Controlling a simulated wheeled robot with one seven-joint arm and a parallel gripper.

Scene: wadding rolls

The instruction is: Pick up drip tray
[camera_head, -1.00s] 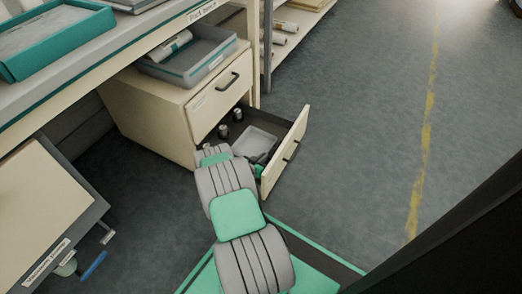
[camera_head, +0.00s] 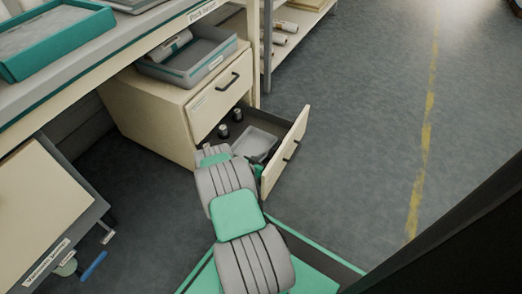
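A pale grey shallow tray (camera_head: 256,141), which looks like the drip tray, lies in the open lower drawer of the cabinet. My arm reaches from the bottom of the picture to this drawer. My gripper (camera_head: 259,163) is at the near side of the tray, close to the drawer front. It shows only as a small dark and green part, and my arm hides some of it. I cannot see its fingertips clearly, nor whether they touch the tray.
The open drawer front (camera_head: 287,152) stands to the right of my gripper. Small dark cylinders (camera_head: 223,130) are in the drawer, left of the tray. A grey bin (camera_head: 190,60) sits on the cabinet (camera_head: 150,115), under the worktop edge. The floor to the right is clear.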

